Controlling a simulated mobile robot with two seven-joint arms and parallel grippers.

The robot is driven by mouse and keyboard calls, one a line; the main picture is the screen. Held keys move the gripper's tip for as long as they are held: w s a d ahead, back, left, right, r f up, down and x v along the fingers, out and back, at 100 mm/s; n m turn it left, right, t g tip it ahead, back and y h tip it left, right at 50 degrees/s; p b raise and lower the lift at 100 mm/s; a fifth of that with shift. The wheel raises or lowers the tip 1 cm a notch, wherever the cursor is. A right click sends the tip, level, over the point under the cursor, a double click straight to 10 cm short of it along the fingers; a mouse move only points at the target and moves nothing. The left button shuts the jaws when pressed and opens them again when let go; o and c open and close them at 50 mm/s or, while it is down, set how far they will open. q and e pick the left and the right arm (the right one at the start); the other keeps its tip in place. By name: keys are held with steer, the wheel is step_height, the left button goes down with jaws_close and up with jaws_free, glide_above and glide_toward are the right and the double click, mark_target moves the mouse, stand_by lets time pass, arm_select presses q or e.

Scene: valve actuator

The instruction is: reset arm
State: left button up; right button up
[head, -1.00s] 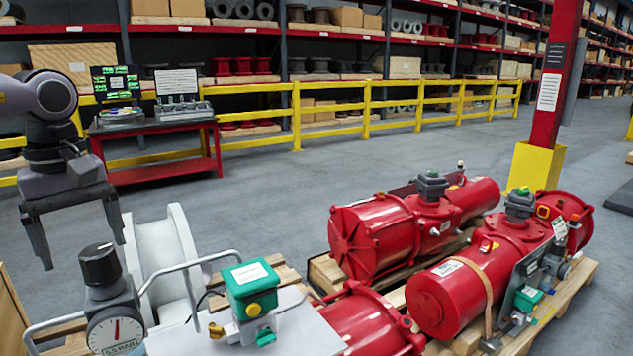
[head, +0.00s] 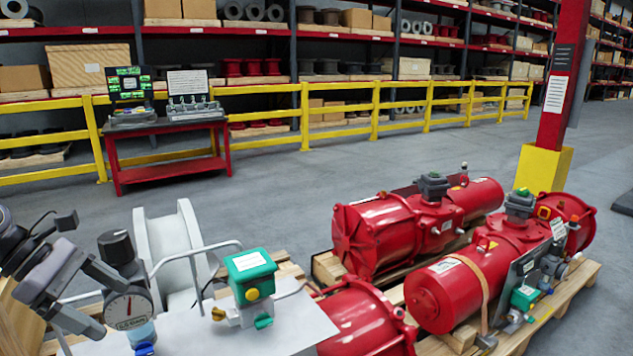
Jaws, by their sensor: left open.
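My left gripper (head: 106,306) is at the lower left, open, its fingers pointing right beside the pressure regulator (head: 117,247) with the black knob and round gauge (head: 128,308). I cannot tell whether they touch. The valve actuators are red cylinders: one (head: 400,232) at the back of the pallet, one (head: 475,275) at the right, and one (head: 365,320) at the front, cut off by the frame edge. A green-topped valve box (head: 250,276) with a yellow button stands on a light plate (head: 200,335). My right gripper is not seen.
A grey tube frame (head: 190,253) stands around the regulator and plate, with a white spool (head: 172,245) behind. A wooden pallet (head: 560,300) carries the actuators. A red table (head: 165,130), yellow railing (head: 400,100) and red post (head: 560,80) stand farther back. Grey floor between is clear.

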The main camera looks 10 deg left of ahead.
arm_select(q)
steer(key=s+d+f+n+t+y+p, duration=0.1)
steer(key=s+d+f+n+t, duration=0.3)
steer(key=f+n, duration=0.8)
steer(key=s+a+f+n+t+y+p, duration=0.15)
steer(key=f+n+t, duration=0.55)
steer(key=n, duration=1.1)
steer(key=s+d+f+n+g+y, duration=0.1)
steer(key=s+d+f+n, duration=0.1)
steer(key=d+n, duration=0.4)
steer(key=s+d+f+n+g, duration=0.1)
steer(key=s+d+f+n, duration=0.2)
steer(key=d+n, duration=0.2)
steer(key=s+d+f+n+g+y+p, duration=0.1)
steer(key=s+d+f+n+g, duration=0.1)
steer(key=d+n, duration=0.4)
steer(key=shift+s+d+f+n+y, duration=0.35)
steer(key=shift+s+f+n, duration=0.45)
steer(key=shift+n, duration=0.1)
